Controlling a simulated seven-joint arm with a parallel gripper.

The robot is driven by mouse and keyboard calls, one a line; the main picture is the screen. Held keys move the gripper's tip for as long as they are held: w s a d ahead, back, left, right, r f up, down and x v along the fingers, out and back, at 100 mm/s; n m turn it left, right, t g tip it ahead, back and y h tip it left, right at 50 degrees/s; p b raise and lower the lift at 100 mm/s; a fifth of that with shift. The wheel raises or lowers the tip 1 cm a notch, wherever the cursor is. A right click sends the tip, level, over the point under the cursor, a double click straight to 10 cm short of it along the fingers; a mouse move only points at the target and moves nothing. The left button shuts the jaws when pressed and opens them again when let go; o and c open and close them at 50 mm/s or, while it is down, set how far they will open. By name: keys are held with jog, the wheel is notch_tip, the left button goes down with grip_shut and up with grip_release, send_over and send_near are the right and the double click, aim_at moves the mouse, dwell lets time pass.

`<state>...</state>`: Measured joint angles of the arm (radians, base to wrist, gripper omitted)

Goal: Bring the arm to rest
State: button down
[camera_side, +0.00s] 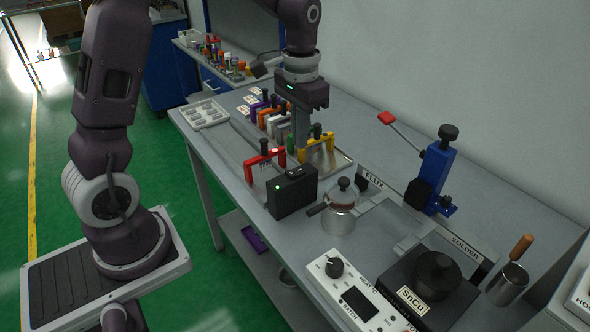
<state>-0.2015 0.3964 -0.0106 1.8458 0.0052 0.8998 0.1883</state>
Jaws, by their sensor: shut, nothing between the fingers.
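My gripper (302,138) hangs from my arm over the work table (215,148), pointing down with its fingers together and nothing visible between them. The fingertips are among a row of coloured handled pieces. A red piece (266,158) stands in front and to the left of the fingers, and a yellow piece (318,143) stands just to the right. Orange and purple pieces (262,107) stand behind. Whether the fingertips touch any piece or the tray cannot be told, as their lower ends are partly hidden.
A blue lever press (432,180), a SnCu solder pot (435,275) and a white control box (355,298) stand at the right. A pale tray (207,114) lies at the left.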

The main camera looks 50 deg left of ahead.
jog(key=shift+r, duration=0.35)
jog(key=s+d+r+t, duration=0.3)
jog(key=s+d+r, duration=0.2)
jog(key=s+r, duration=0.45)
jog(key=s+d+t, duration=0.2)
jog(key=s, duration=1)
jog(key=shift+s+r+t, duration=0.15)
jog(key=shift+r+t, duration=0.05)
jog(key=shift+t, duration=0.1)
